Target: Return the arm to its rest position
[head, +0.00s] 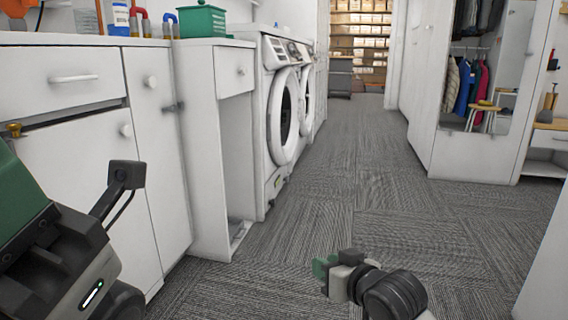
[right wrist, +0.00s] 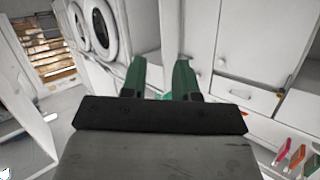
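My right gripper (head: 322,270) is low over the grey carpet at the bottom centre of the head view, clear of the furniture. Its two green fingers also show in the right wrist view (right wrist: 161,66), spread apart with a gap between them and nothing visibly held. In the head view, a dark and grey part of my left arm with a green section fills the lower left, in front of the white cabinet. The left gripper's fingers do not show.
A white cabinet (head: 75,180) stands at the left, with a green box (head: 202,21) and coloured-handled tools on top. Front-loading washers (head: 284,115) stand beyond it. A wardrobe with clothes (head: 470,90) is at the right. Open carpet (head: 345,180) runs down the middle.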

